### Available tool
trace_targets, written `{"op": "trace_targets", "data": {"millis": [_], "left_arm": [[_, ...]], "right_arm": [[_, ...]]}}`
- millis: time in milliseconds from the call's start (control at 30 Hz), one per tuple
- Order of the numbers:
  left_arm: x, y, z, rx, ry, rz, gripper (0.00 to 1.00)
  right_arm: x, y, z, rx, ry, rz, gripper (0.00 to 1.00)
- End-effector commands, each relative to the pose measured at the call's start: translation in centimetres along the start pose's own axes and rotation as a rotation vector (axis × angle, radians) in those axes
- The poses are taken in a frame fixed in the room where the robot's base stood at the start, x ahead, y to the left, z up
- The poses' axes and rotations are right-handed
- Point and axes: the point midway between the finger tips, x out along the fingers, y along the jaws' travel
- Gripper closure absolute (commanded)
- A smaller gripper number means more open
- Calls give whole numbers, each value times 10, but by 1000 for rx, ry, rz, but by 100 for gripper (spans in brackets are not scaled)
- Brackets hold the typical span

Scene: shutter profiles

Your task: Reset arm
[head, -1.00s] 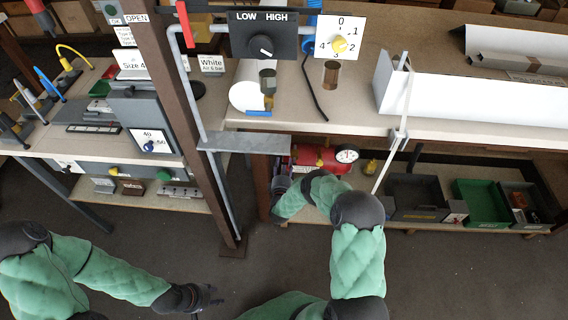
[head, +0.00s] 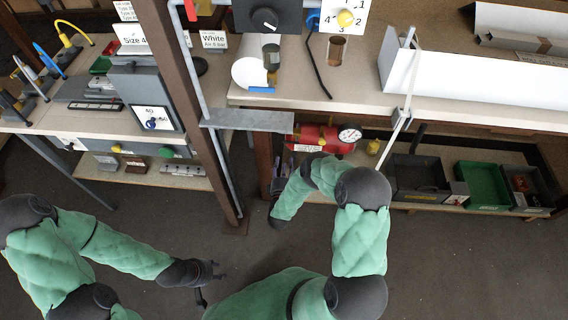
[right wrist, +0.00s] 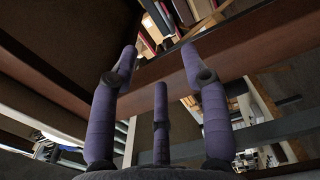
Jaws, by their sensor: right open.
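My left gripper (head: 210,281) is at the lower left of the head view, over the dark floor, with its small dark fingers apart and nothing seen between them. My right gripper (head: 283,170) is below the bench front, by the brown bench leg and left of the red tank, partly hidden by its own arm. The right wrist view shows its purple fingers (right wrist: 160,58) spread and empty, pointing towards a brown beam.
A grey plate (head: 247,121) juts from the upright post (head: 190,110) above my right gripper. The red tank with gauge (head: 318,138), a dark bin (head: 415,178) and a green bin (head: 483,186) stand on the lower shelf. The floor (head: 150,225) is largely clear.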

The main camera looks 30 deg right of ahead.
Motion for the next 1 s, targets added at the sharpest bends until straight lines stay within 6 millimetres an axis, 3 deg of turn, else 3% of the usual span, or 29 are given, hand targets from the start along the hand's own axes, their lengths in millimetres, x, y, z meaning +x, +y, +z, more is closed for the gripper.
{"op": "trace_targets", "data": {"millis": [367,567,767,1000], "left_arm": [[-2,1,0,0,0,0,60],[-14,5,0,0,0,0,60],[-28,10,1,0,0,0,60],[-46,16,2,0,0,0,60]], "right_arm": [[1,-1,-3,28,12,-22,54],[-5,-12,-28,268,95,-241,54],[-43,-23,-57,607,111,-613,54],[-129,-15,-69,932,-64,-1077,54]]}}
